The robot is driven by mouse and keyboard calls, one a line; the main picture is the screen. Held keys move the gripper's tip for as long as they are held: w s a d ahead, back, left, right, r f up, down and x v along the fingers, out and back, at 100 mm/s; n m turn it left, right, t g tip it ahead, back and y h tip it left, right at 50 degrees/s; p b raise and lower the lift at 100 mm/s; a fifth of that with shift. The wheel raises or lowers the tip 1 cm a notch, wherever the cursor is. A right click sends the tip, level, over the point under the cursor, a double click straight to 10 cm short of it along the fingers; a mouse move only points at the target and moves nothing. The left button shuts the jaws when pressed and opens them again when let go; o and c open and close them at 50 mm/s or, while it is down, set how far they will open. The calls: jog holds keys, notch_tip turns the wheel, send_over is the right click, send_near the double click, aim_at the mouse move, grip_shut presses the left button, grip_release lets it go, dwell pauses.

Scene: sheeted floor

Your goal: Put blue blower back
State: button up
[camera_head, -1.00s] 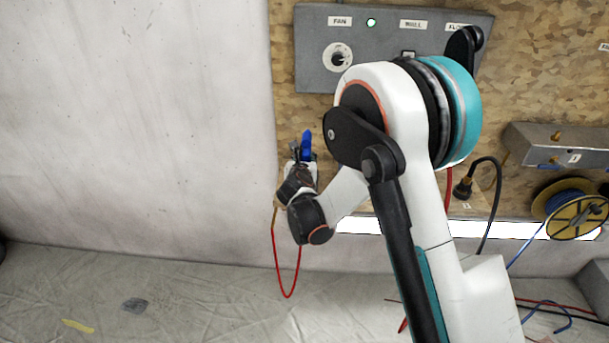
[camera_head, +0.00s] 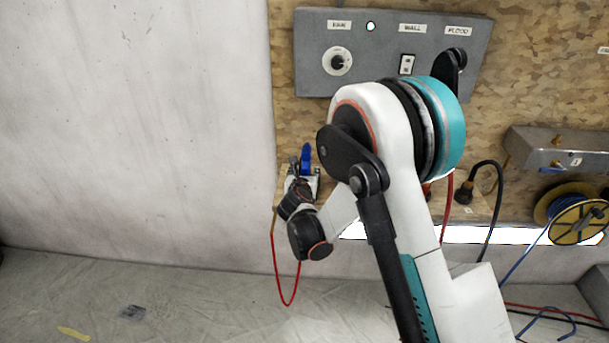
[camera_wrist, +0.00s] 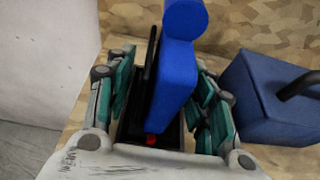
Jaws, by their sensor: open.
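The blue blower (camera_wrist: 178,65) stands upright between the fingers of my gripper (camera_wrist: 165,100) in the wrist view. My gripper is open, with the teal-padded fingers to the left and right of the blower. A gap shows at its right side; on the left a black part stands close against it. Its lower end goes down into a dark recess, where a small red spot shows. In the head view the blower (camera_head: 306,158) sticks up above my gripper (camera_head: 304,180), in front of the wooden board. Its base is hidden there by my wrist.
A dark blue box (camera_wrist: 270,105) with a black cable stands close to the right of my gripper. A grey switch panel (camera_head: 375,85) is above on the board (camera_head: 550,90). A red cable (camera_head: 274,270) hangs below my wrist. The pale wall at left is clear.

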jog(key=p+v, duration=0.3)
jog(key=v, duration=0.8)
jog(key=shift+s+r, duration=0.2)
jog(key=shift+s, duration=0.2)
jog(key=s+d+r+m+g+p, duration=0.1)
jog(key=s+d+r+m+g, duration=0.3)
jog(key=d+m, duration=0.45)
jog(key=s+d+r+m+g+p, duration=0.1)
jog(key=s+d+r+m+g, duration=0.15)
jog(key=d+r+m, duration=0.5)
jog(key=s+d+r+m+b, duration=0.1)
jog(key=s+d+m, duration=0.2)
jog(key=s+m, duration=0.6)
jog(key=s+d+r+m, duration=0.2)
jog(key=s+d+m, duration=0.2)
jog(key=s+m, duration=0.6)
jog(key=s, duration=0.6)
jog(key=shift+d+r+y+b, duration=0.25)
jog(key=shift+d+y+b, duration=0.1)
jog(key=shift+y+b, duration=0.05)
jog(key=shift+s, duration=0.1)
